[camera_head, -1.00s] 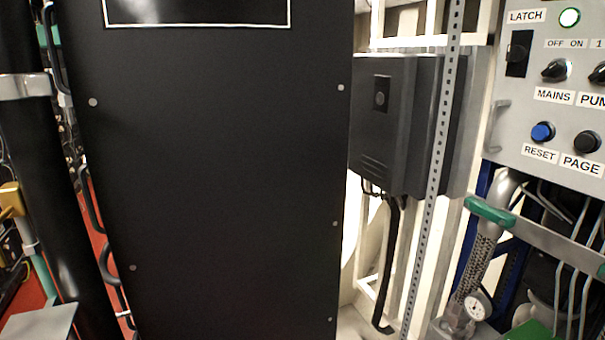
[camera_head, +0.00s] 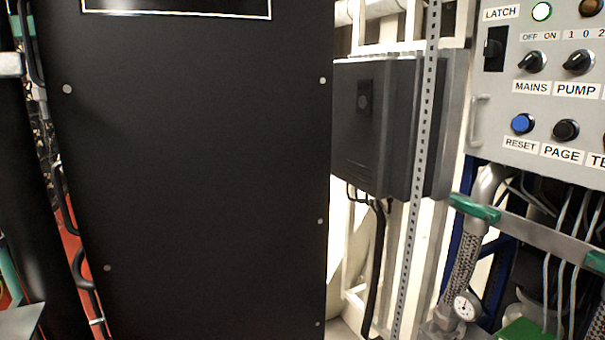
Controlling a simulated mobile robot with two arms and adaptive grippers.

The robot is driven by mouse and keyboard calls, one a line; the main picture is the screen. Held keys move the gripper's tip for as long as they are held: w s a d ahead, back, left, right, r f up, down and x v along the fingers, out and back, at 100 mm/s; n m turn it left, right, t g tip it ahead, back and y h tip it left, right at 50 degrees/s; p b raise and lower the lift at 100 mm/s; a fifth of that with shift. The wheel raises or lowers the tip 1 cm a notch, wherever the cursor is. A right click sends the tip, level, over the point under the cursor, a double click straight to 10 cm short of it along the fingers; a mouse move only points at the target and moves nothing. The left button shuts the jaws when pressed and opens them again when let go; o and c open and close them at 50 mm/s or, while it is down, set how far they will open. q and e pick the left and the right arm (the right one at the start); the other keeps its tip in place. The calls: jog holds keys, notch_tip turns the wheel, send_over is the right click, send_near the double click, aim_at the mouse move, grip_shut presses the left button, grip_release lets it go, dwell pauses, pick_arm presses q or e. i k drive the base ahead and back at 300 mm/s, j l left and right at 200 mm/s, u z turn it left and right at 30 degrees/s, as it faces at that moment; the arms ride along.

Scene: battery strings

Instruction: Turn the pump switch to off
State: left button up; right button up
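The pump switch (camera_head: 579,62) is a black rotary knob on the grey control panel (camera_head: 488,140) at the right edge of the head view. The label PUMP sits below it and the marks 1 0 2 sit above it. Its white pointer line looks turned to the upper right, but it is too small to be sure which mark it points at. The similar mains switch (camera_head: 532,62) is just left of it, under OFF and ON marks. Neither of my grippers is in view.
The panel also carries a lit round lamp (camera_head: 541,11), a latch (camera_head: 494,54), a blue reset button (camera_head: 522,123) and a black page button (camera_head: 566,130). A large black cabinet (camera_head: 190,170) fills the left and middle.

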aim_at(577, 62)
jog(key=z, duration=1.35)
